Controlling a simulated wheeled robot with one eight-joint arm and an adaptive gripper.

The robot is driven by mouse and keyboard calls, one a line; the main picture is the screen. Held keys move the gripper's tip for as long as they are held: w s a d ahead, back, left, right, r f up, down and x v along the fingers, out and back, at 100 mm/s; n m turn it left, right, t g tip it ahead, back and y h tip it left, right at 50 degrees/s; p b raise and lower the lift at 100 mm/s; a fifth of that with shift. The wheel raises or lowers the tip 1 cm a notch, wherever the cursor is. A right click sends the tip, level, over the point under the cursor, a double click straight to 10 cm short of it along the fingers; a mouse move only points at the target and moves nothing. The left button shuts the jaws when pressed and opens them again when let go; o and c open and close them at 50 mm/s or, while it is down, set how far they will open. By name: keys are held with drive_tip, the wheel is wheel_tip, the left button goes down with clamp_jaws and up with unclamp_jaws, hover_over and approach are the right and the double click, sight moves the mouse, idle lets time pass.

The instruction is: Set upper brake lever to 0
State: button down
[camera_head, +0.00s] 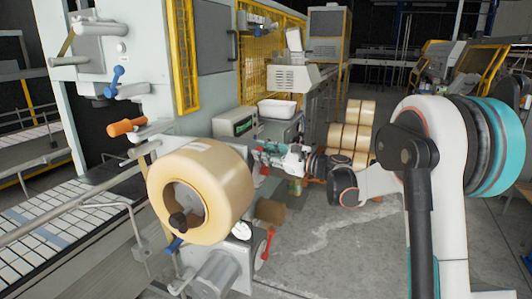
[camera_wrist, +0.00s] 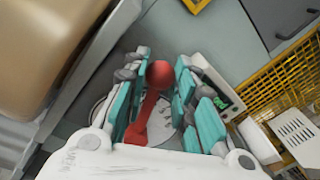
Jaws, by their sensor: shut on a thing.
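My gripper (camera_head: 262,153) reaches leftwards to the machine, just right of the large tan tape roll. In the wrist view, my gripper (camera_wrist: 160,90) has its teal-padded fingers on both sides of a red lever (camera_wrist: 155,98) with a round knob. It is shut on this lever near the knob. A pale round dial (camera_wrist: 177,108) lies behind the lever, and its markings are partly hidden by the fingers. In the head view the held lever is mostly hidden by the roll and my gripper. A second red lever (camera_head: 268,243) stands lower, beside a white dial (camera_head: 242,230).
The tan tape roll (camera_head: 225,175) stands close left of my gripper. A grey box with a green display (camera_head: 243,127) and a white bin (camera_head: 277,109) are behind it. Stacked tape rolls (camera_head: 350,135) stand farther back. Open floor (camera_head: 340,240) lies below my arm.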

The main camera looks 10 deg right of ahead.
drive_tip(key=shift+s+f, duration=0.1)
drive_tip(key=c, duration=1.3)
unclamp_jaws()
drive_tip(key=v, duration=1.2)
